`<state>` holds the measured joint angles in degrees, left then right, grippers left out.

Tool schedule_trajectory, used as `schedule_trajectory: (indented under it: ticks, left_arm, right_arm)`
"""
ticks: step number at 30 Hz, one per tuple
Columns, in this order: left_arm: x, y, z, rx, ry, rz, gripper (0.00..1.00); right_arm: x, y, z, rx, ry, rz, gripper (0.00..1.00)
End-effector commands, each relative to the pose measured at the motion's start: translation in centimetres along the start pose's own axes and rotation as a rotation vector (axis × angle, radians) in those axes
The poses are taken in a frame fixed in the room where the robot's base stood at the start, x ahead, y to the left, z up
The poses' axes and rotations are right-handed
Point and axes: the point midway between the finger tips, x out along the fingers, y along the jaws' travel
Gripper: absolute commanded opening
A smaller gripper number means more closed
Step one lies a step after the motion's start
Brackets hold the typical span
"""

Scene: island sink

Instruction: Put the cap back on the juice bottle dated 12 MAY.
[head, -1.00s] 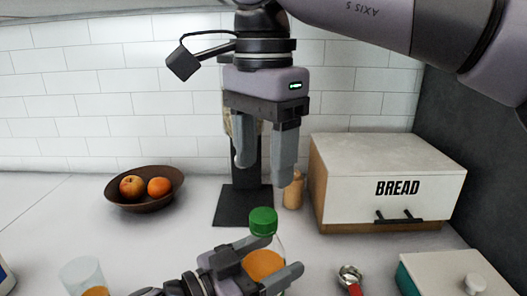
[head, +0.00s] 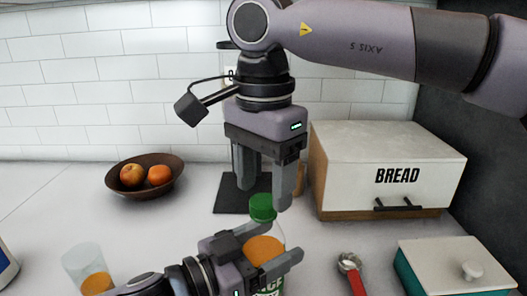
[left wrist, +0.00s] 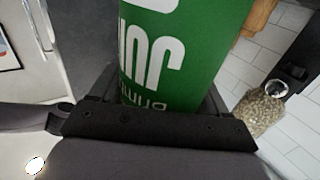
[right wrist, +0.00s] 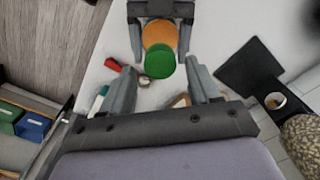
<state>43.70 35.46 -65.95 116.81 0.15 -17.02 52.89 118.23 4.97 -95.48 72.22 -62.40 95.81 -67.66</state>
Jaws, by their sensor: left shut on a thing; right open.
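The juice bottle (head: 264,249) stands upright at lower middle in the head view, with orange juice inside and a green cap (head: 262,207) at its top. I cannot tell whether the cap is seated. My left gripper (head: 281,243) is shut around the bottle's body. Its green label (left wrist: 165,50), with white letters, fills the upper left wrist view; no date is readable. My right gripper (head: 264,199) is open, pointing down, with its fingers around or just above the cap. In the right wrist view the cap (right wrist: 160,62) lies between the open fingertips, over the orange bottle.
A bread box (head: 390,180) stands at right, behind a teal box with a pale lid (head: 455,265). A red-handled utensil (head: 353,276) lies right of the bottle. A glass of juice (head: 88,268) stands lower left. A fruit bowl (head: 145,178) sits at back left.

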Motion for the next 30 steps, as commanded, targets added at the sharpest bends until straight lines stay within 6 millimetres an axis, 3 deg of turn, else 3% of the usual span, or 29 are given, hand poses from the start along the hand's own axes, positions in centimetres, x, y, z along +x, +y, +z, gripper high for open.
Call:
schedule_trajectory:
  ticks: [6, 15, 16, 21, 30]
  left_arm:
    - [0.0, 0.0, 0.1, 0.0, -0.002, -0.001, 0.0]
    - [0.0, 0.0, 0.1, 0.0, -0.002, -0.001, 0.0]
    - [0.0, 0.0, 0.1, 0.0, -0.002, -0.001, 0.0]
    - [0.0, 0.0, 0.1, 0.0, -0.002, -0.001, 0.0]
    - [0.0, 0.0, 0.1, 0.0, -0.002, -0.001, 0.0]
  right_arm:
    - [1.9, 0.0, 0.0, 0.001, 0.0, -0.001, 0.61]
    - [2.1, 0.0, 0.0, 0.001, 0.0, -0.001, 0.61]
    - [2.1, 0.0, 0.0, 0.001, 0.0, -0.001, 0.58]
    - [2.1, 0.0, 0.0, 0.001, 0.0, -0.001, 0.04]
    - [2.1, 0.0, 0.0, 0.071, -0.001, -0.001, 0.03]
